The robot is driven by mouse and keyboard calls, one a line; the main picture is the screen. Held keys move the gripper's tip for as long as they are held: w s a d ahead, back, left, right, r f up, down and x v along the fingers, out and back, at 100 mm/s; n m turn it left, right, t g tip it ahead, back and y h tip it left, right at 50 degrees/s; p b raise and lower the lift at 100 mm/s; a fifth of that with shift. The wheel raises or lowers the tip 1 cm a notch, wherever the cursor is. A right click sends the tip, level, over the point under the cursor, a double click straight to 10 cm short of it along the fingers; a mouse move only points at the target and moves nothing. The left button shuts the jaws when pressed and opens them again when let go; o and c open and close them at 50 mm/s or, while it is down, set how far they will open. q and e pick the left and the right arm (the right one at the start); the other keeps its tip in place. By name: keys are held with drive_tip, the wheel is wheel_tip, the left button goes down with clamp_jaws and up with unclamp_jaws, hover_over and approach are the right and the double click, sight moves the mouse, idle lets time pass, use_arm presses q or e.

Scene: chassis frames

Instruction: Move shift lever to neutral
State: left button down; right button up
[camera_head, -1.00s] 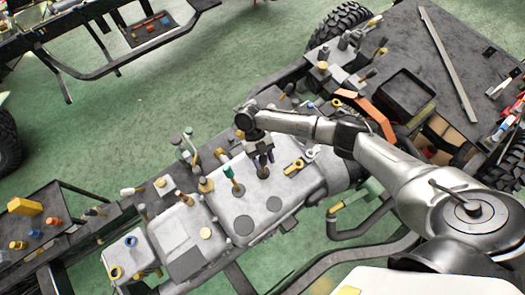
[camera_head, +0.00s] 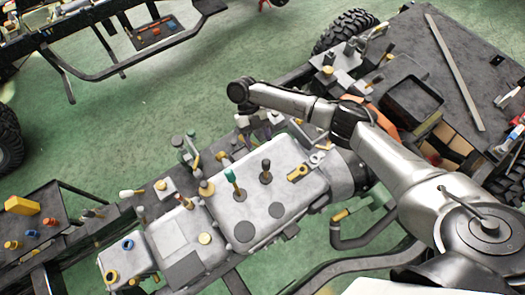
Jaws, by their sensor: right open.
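The grey gearbox housing (camera_head: 262,195) lies across the middle of the chassis frame. A short lever with a dark knob (camera_head: 266,168) stands on its top, close to upright. A lever with a green knob (camera_head: 230,177) stands to its left, leaning slightly left. The frames do not tell which of these is the shift lever. My right gripper (camera_head: 266,132) hangs from the wrist beyond the housing's far edge, behind the dark-knobbed lever and apart from it. It is open; its fingers are small and partly lost against the parts behind. My left gripper is out of view.
A yellow-ended part (camera_head: 298,172) lies on the housing right of the levers. Several small knobs and fittings crowd the left of the frame. A black open box (camera_head: 412,98) stands at the right.

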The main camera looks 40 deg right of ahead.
drive_tip(key=shift+v, duration=1.95)
